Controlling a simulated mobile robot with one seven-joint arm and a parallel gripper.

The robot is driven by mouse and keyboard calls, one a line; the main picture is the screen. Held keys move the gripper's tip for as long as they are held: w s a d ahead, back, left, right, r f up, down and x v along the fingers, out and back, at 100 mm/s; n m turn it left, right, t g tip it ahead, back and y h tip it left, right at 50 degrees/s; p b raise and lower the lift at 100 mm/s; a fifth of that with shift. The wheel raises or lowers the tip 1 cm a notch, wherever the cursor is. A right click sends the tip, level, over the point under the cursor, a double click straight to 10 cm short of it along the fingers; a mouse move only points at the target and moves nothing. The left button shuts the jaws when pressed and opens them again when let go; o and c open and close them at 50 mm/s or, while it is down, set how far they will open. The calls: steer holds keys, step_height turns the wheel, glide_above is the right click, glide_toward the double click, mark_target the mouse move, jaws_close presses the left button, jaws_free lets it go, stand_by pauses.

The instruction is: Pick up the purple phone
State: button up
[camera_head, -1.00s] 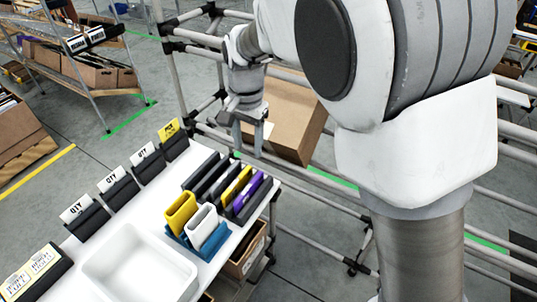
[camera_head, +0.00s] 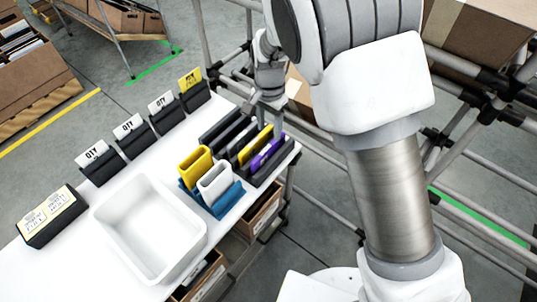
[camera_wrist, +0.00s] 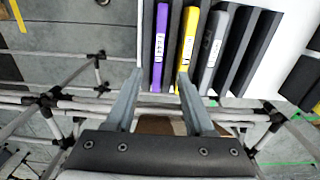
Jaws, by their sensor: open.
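The purple phone (camera_head: 265,154) stands on edge in a dark slotted rack (camera_head: 283,158) at the right end of the white table. A yellow phone (camera_head: 256,145) stands in the slot beside it. In the wrist view the purple phone (camera_wrist: 160,48) is left of the yellow phone (camera_wrist: 188,42), with a grey phone (camera_wrist: 212,45) further right. My gripper (camera_head: 268,112) is at the rack's far end, near the phones. In the wrist view its open, empty fingers (camera_wrist: 160,82) point toward the rack, on either side of the purple and yellow phones' near ends.
A white bin (camera_head: 150,228) stands on the white table (camera_head: 60,265). A blue holder (camera_head: 229,199) with a yellow case (camera_head: 196,166) and a white case (camera_head: 214,182) is next to the rack. Several QTY card holders (camera_head: 132,140) line the back edge. Pipe racking stands to the right.

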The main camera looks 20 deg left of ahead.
mark_target(269, 146)
steer(key=f, duration=0.4)
steer(key=f+b, duration=0.1)
steer(key=f, duration=0.1)
steer(key=shift+s+f, duration=0.3)
steer(key=shift+s, duration=0.05)
jaws_close()
